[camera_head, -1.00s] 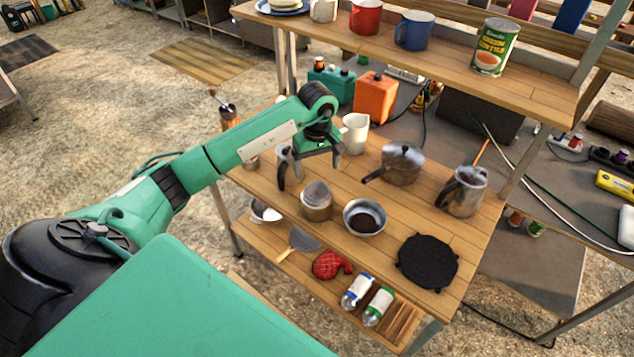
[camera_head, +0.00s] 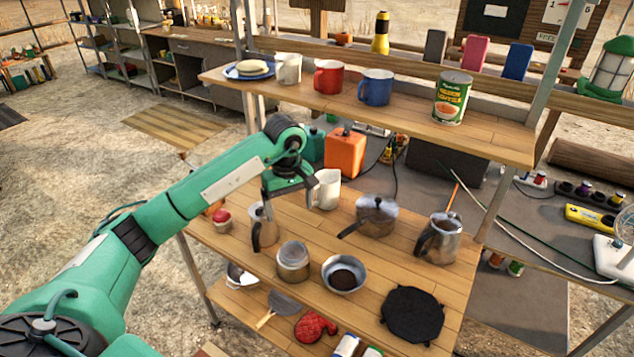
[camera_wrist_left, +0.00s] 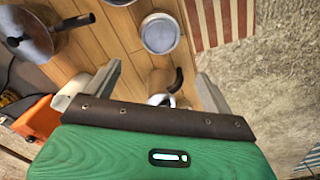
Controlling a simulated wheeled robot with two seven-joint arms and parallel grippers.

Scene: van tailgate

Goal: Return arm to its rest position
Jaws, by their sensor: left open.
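My left arm reaches in from the left in the head view, over the wooden counter (camera_head: 405,284). Its gripper (camera_head: 288,200) is open and empty, pointing down. It hangs above a metal pot with a dark handle (camera_head: 262,232) and left of a white jug (camera_head: 327,190). In the left wrist view the open fingers (camera_wrist_left: 148,88) stand wide apart, with the same handled pot (camera_wrist_left: 163,84) below and between them, apart from them. My right gripper is in neither view.
On the counter stand a round metal canister (camera_head: 293,263), a metal bowl (camera_head: 343,273), a lidded saucepan (camera_head: 375,216) and a kettle (camera_head: 439,240). An upper shelf (camera_head: 400,118) with mugs and a can lies behind the gripper. Sandy ground is open at left.

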